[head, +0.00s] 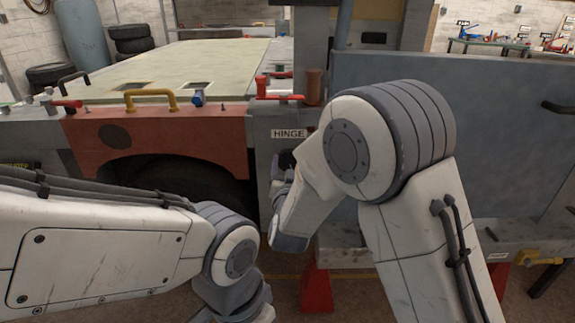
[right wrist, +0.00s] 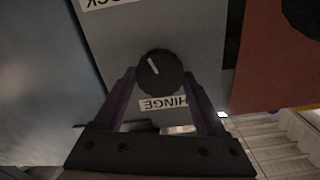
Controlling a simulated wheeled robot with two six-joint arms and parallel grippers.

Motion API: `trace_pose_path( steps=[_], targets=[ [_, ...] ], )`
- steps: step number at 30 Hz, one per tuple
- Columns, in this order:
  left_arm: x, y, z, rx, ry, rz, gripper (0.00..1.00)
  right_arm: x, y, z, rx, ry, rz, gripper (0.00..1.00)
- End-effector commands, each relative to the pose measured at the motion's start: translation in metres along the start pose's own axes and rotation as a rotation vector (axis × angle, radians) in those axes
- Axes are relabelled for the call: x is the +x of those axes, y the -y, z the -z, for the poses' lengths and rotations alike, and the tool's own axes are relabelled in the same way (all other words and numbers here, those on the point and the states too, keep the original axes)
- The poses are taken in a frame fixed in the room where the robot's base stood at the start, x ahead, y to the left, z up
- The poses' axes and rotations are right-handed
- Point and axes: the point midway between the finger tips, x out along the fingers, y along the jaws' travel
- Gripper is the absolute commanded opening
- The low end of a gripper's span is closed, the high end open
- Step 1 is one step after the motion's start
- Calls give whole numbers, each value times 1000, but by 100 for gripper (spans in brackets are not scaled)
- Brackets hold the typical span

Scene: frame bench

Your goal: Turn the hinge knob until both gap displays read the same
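The hinge knob (right wrist: 160,72) is round and black with a white pointer line. It sits on a grey panel beside the HINGE label (right wrist: 163,103), which is upside down in the right wrist view and also shows in the head view (head: 289,133). My right gripper (right wrist: 160,75) has a finger on each side of the knob, and both fingertips appear to touch it. In the head view the right gripper (head: 284,165) is at the post below the label, partly hidden by my arm. My left gripper is out of view. No gap display is readable in either view.
A red panel with a wheel arch (head: 160,135) stands left of the grey post. A grey-blue panel (head: 480,120) is behind my right arm. Red and yellow clamps (head: 150,97) line the bench edge. A red stand (head: 317,285) is on the floor.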

Motion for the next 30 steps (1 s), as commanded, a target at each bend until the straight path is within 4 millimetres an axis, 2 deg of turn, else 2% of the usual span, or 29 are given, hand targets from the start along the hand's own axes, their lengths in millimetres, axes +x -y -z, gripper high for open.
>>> trace_pose_path(
  steps=[1, 3, 10, 17, 30],
  targets=[
    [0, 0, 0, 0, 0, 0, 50, 0, -1, 0, 0, -1, -2, 43],
    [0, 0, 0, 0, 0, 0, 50, 0, -1, 0, 1, -1, -2, 18],
    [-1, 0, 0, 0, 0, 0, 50, 0, 0, 1, -16, -1, -2, 18],
    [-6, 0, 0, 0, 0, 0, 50, 0, 1, 2, -111, -2, -2, 18],
    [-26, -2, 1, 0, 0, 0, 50, 0, 3, 2, -498, 0, -2, 18]
  ],
)
